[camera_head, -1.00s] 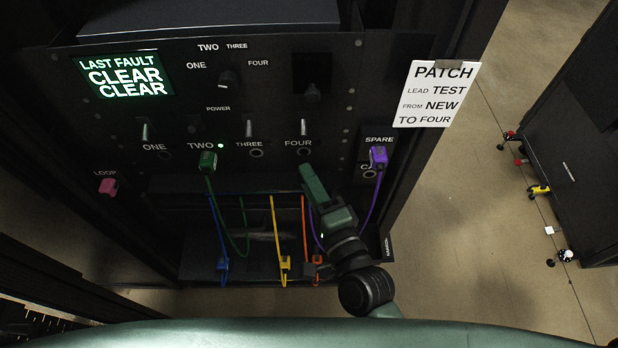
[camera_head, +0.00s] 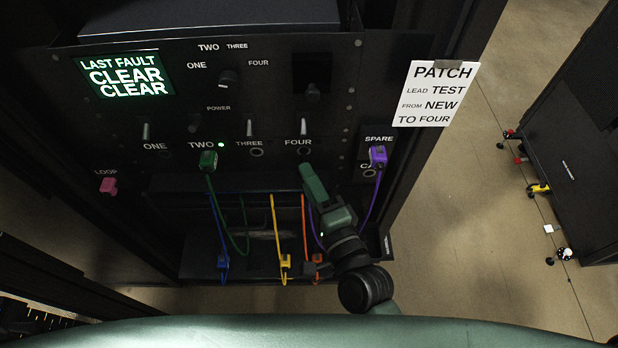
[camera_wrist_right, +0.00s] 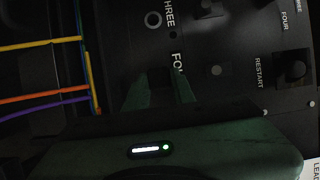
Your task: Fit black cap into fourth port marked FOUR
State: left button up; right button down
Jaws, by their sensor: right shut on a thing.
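My right gripper (camera_head: 306,170) reaches up to the panel, its fingertips just below the port marked FOUR (camera_head: 304,151). In the right wrist view its two green fingers (camera_wrist_right: 160,90) point at the panel beside the partly covered FOUR label (camera_wrist_right: 177,62). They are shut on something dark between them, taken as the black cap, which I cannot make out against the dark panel. Whether it touches the port cannot be told. My left gripper is not in view.
Port THREE (camera_head: 256,152) is empty. A green plug (camera_head: 208,160) sits at TWO and a purple plug (camera_head: 378,155) at SPARE. A pink plug (camera_head: 108,186) is at LOOP. Blue, yellow and orange leads (camera_head: 303,215) hang below. A paper note (camera_head: 435,94) is at right.

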dwell(0.4)
jog(key=shift+w+p, duration=0.4)
jog(key=shift+w, duration=1.6)
jog(key=c, duration=1.1)
grip_release()
jog(key=b+v, duration=0.2)
jog(key=v, duration=0.5)
jog(key=shift+s, duration=0.35)
jog(key=shift+d, duration=0.1)
